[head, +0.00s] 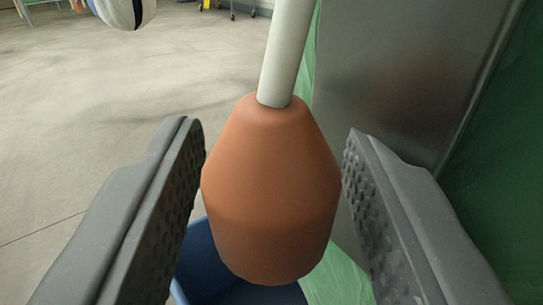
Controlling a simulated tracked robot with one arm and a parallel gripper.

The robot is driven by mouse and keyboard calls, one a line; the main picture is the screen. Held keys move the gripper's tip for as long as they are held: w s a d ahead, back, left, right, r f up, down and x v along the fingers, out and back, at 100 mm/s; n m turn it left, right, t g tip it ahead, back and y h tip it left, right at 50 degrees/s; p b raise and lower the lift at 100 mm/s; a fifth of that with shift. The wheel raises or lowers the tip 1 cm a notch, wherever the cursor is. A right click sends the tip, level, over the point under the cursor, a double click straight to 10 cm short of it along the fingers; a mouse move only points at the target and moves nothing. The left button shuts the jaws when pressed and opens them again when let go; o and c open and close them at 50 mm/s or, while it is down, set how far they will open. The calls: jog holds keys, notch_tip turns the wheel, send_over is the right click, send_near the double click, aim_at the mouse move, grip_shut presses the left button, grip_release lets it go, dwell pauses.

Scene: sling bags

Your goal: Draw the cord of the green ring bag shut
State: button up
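An orange-brown bell-shaped pull (268,200) hangs at the lower end of a thick white cord (287,50) in the middle of the view. My gripper (275,165) is open, with one dark ridged finger on each side of the pull. The left finger looks very close to it and a narrow gap shows at the right; I cannot tell whether either touches. Light green material (335,277), perhaps part of a bag, shows behind the cord and pull. No ring or bag mouth is in view.
A grey metal post or panel (405,75) stands behind at the right, with a dark green surface (490,150) beside it. A blue container (200,265) is below the pull. Open concrete floor (100,90) lies at the left. A striped hanging item (125,12) shows at the top left.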

grip_shut()
notch_tip(320, 180, down, 11)
jog(key=p, duration=0.3)
jog(key=shift+r, duration=0.15)
jog(key=shift+s, duration=0.1)
jog(key=shift+o, duration=1.6)
grip_release()
jog(key=s+p, duration=0.3)
jog(key=s, duration=1)
jog(key=shift+s+a, duration=0.25)
jog(key=shift+s, duration=0.05)
